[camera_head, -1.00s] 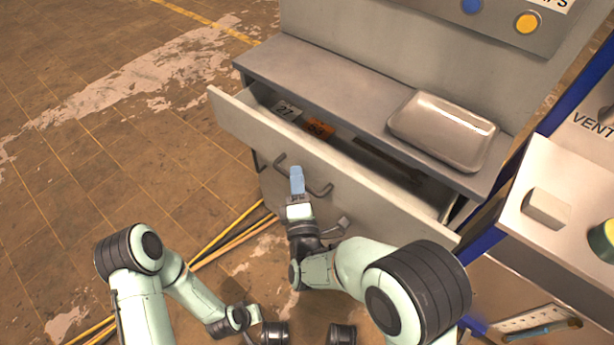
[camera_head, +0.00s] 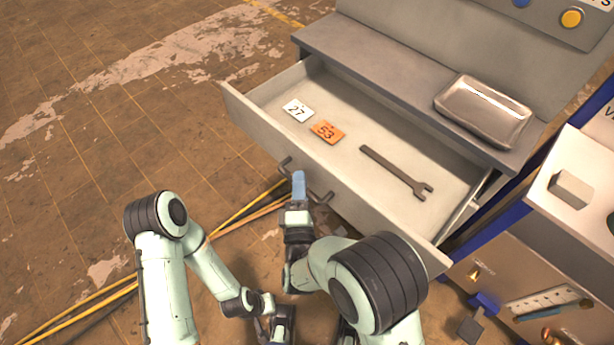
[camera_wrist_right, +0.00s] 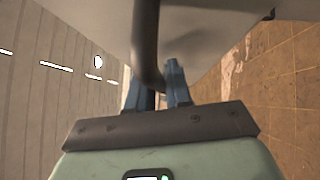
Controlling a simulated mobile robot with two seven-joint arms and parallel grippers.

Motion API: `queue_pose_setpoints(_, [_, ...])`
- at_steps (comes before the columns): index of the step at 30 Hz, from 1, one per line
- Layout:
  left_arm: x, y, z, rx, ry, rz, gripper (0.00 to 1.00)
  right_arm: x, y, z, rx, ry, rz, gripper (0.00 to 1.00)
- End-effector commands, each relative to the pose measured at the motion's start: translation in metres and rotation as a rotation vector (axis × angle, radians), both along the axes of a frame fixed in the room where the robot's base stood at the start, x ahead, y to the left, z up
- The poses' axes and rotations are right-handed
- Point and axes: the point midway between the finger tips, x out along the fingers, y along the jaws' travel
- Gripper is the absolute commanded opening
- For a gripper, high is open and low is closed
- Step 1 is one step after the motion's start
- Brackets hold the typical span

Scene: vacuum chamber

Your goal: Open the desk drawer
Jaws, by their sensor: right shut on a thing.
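The desk drawer (camera_head: 320,149) is pulled well out from the grey desk (camera_head: 385,75). Inside it lie a white card marked 27 (camera_head: 298,110), an orange card marked 53 (camera_head: 327,132) and a dark wrench (camera_head: 397,172). My right gripper (camera_head: 298,180) is at the drawer front, its blue fingers shut on the dark bar handle (camera_head: 322,198). In the right wrist view the handle (camera_wrist_right: 146,45) passes down between the blue fingers (camera_wrist_right: 160,85). My left gripper (camera_head: 278,325) is low at the bottom edge, apart from the drawer; its fingers are not clear.
A metal tray (camera_head: 484,108) sits on the desk top. A side unit (camera_head: 570,185) with a pale block stands at the right. Yellow poles (camera_head: 235,222) lie on the floor left of the drawer. The tiled floor (camera_head: 120,120) at the left is open.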

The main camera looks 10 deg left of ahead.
Motion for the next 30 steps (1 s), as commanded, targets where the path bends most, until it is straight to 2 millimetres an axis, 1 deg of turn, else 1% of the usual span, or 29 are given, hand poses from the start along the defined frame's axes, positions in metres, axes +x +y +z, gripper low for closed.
queue_pose_setpoints(4, [-0.002, -0.001, 0.001, -0.002, 0.004, -0.001, 0.0, -0.004, 0.003, 0.0, 0.001, -0.001, -0.001, 0.0])
queue_pose_setpoints(14, [-0.002, -0.001, 0.001, -0.002, 0.005, -0.002, 0.0, -0.004, 0.003, 0.0, 0.0, 0.0, 0.0, 0.0])
queue_pose_setpoints(15, [-0.002, -0.001, 0.001, -0.002, 0.005, -0.002, 0.0, -0.004, 0.003, 0.0, 0.0, 0.0, 0.0, 0.29])
queue_pose_setpoints(16, [-0.002, -0.001, 0.001, -0.002, 0.004, -0.001, 0.0, -0.004, 0.003, 0.0, 0.0, 0.0, 0.0, 0.39])
queue_pose_setpoints(25, [-0.001, -0.001, 0.001, -0.002, 0.004, -0.001, 0.0, -0.005, 0.003, 0.0, 0.0, 0.0, 0.0, 0.39])
queue_pose_setpoints(28, [-0.002, -0.001, 0.002, -0.002, 0.005, -0.002, 0.0, -0.011, 0.002, -0.001, -0.001, 0.002, 0.003, 0.39])
queue_pose_setpoints(30, [-0.003, -0.001, 0.003, -0.004, 0.009, -0.003, 0.0, -0.019, 0.001, -0.003, -0.001, 0.002, 0.003, 0.39])
